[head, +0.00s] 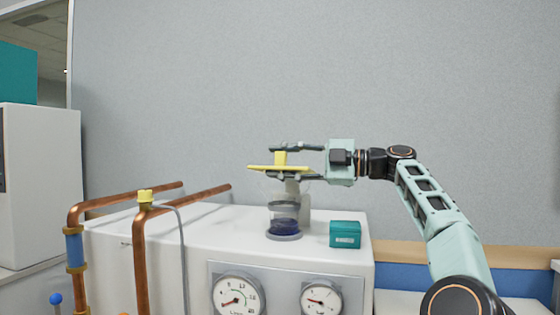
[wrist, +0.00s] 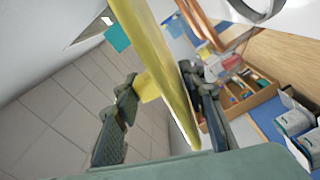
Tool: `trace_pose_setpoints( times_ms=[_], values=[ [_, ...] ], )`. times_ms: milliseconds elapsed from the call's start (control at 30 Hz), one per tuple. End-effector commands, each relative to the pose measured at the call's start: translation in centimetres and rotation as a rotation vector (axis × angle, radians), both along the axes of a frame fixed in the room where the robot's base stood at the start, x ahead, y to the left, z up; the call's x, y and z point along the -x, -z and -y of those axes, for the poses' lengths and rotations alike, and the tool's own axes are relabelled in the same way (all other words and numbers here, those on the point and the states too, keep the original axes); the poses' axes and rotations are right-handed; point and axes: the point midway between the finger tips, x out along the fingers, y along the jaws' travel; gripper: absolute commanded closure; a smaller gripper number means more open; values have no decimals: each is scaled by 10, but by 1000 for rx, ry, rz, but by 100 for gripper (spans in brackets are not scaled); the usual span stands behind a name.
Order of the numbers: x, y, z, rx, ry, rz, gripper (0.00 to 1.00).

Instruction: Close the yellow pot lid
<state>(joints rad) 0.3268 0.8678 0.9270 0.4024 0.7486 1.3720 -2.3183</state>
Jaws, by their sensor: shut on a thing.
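The yellow lid (head: 262,168) is a flat disc with a square knob (head: 281,158). It is held roughly level above the clear pot (head: 284,210), with a visible gap between them. The pot has dark blue contents and stands upright on top of the white machine. My gripper (head: 283,162) reaches in from the right, shut on the lid, one finger above the knob and one under the disc. In the wrist view, the lid (wrist: 168,75) shows edge-on between my fingers (wrist: 160,105), its knob towards the left finger.
A teal box (head: 345,234) sits right of the pot on the white machine (head: 230,238). Copper pipes (head: 140,255) rise at its left, and dial gauges (head: 238,297) are on its front. The wrist view shows a wooden tray (wrist: 245,100) with small items.

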Motion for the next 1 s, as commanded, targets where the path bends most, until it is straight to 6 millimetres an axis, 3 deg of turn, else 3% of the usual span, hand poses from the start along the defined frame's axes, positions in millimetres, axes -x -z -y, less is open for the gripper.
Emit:
trace_pose_setpoints(
  times_ms=[33,367,400,433,767,1000],
  values=[
    [-3,9,1,8,-1,-20,100],
    [-4,12,1,10,1,-23,100],
    [-4,12,1,10,1,-22,58],
    [-4,12,1,10,1,-21,55],
    [-3,8,3,8,3,-14,54],
    [3,7,36,8,7,-13,54]
  ],
)
